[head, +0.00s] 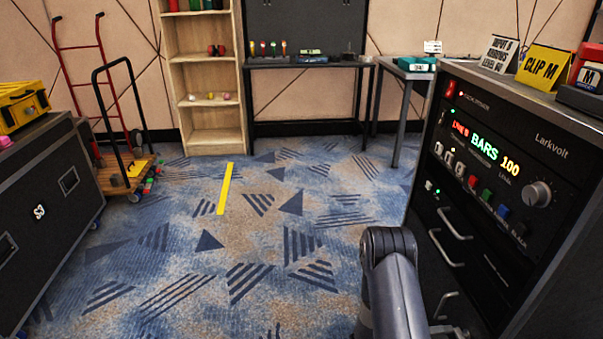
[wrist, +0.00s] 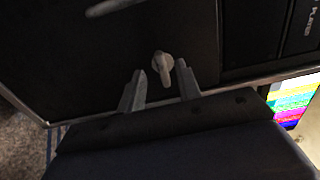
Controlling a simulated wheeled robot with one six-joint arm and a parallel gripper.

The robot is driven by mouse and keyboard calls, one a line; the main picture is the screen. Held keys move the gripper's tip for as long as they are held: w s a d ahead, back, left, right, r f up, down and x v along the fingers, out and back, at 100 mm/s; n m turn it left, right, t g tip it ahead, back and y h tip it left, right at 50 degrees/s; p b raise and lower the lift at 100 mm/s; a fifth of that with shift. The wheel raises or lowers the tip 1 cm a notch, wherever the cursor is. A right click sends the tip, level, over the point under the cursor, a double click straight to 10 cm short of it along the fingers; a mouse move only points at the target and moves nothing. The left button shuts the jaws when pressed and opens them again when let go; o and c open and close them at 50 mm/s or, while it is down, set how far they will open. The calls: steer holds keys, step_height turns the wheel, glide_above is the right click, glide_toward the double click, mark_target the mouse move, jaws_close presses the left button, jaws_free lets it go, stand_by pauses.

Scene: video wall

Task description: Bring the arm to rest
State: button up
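My gripper (wrist: 160,70) shows in the wrist view with its two grey fingers apart. Nothing is held between them. A small pale knob or latch (wrist: 162,66) on a dark panel (wrist: 90,70) appears in line with the gap between the fingertips. I cannot tell whether the fingers touch it. In the head view my arm (head: 392,280) rises at the lower right, close to the black Larkvolt rack (head: 480,230). The gripper itself is hidden in that view.
The rack's display (head: 485,150) reads BARS 100, above buttons and a round knob (head: 537,194). A screen with colour bars (wrist: 297,100) shows at the wrist view's right. A black case (head: 70,215) and hand truck stand left.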

steer(key=d, duration=0.2)
steer(key=shift+w+d, duration=0.15)
steer(key=shift+d, duration=0.15)
steer(key=shift+a, duration=0.1)
